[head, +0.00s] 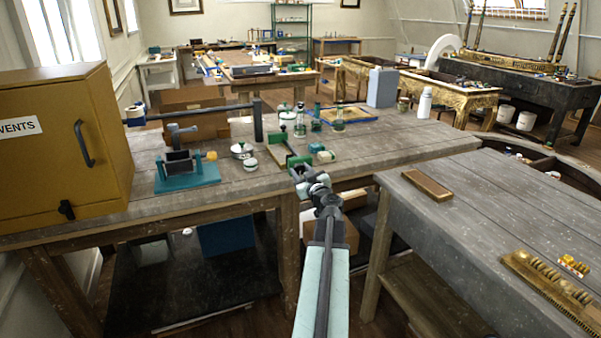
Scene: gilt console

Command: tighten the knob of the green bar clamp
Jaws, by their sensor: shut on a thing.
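The green bar clamp (298,160) lies on the wooden workbench (235,188), near its front edge in the middle of the head view. It has green end parts and a brownish length running back and to the left. My gripper (300,174) is at the near end of the clamp, reaching over the bench edge from the front. It is shut on the clamp's knob, which is mostly hidden by the fingers. The exact contact is too small to see clearly.
A teal-based vise (187,172) and white-lidded pots (242,150) stand to the left. A yellow cabinet (65,140) fills the far left. Another bench (470,215) stands at right.

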